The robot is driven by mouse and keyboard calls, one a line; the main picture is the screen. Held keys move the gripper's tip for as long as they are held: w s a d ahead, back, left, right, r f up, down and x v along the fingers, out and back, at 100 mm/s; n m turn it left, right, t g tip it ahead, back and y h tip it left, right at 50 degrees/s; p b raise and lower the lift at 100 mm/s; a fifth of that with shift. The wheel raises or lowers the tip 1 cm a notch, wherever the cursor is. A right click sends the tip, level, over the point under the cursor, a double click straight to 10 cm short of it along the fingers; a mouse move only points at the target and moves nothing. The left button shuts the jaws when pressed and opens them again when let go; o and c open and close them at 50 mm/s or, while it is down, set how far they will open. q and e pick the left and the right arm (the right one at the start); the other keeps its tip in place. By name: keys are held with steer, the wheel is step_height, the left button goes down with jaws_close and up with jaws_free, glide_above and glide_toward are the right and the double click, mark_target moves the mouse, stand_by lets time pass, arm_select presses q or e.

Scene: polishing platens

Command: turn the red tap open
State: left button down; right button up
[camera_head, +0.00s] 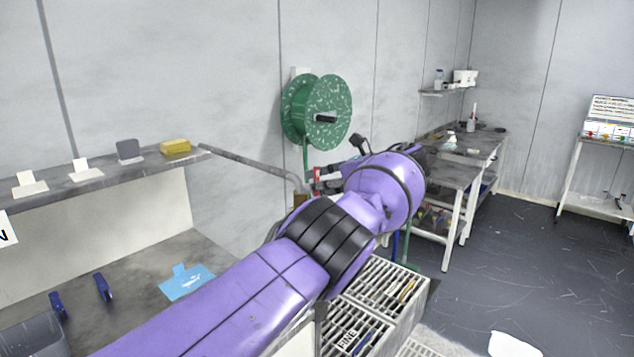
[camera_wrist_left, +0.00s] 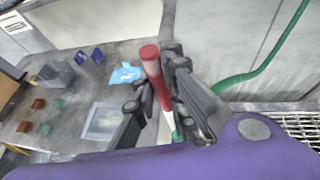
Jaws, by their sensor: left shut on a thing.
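The red tap handle (camera_wrist_left: 151,62) is a red bar in the left wrist view, standing between the dark fingers of my left gripper (camera_wrist_left: 158,88). The gripper is shut on it. A pale part and a bit of green show below the red bar. In the head view, a small strip of the red tap (camera_head: 317,174) shows beside my left gripper (camera_head: 322,182), near the wall under the green reel. My purple left arm hides most of what lies below it. My right gripper is in neither view.
A green hose reel (camera_head: 301,110) hangs on the wall above the tap. A green hose (camera_wrist_left: 272,57) runs along the wall. A shelf with a yellow sponge (camera_head: 175,147) and a bench with a blue cloth (camera_head: 187,282) are at left. A slatted sink (camera_head: 410,318) lies below my arm. Open floor is at right.

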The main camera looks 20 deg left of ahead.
arm_select(q)
steer(key=shift+f, duration=0.25)
steer(key=c, duration=1.8)
jaws_free()
steer(key=shift+d, duration=0.1)
steer(key=shift+o, duration=0.2)
steer(key=shift+r, duration=0.2)
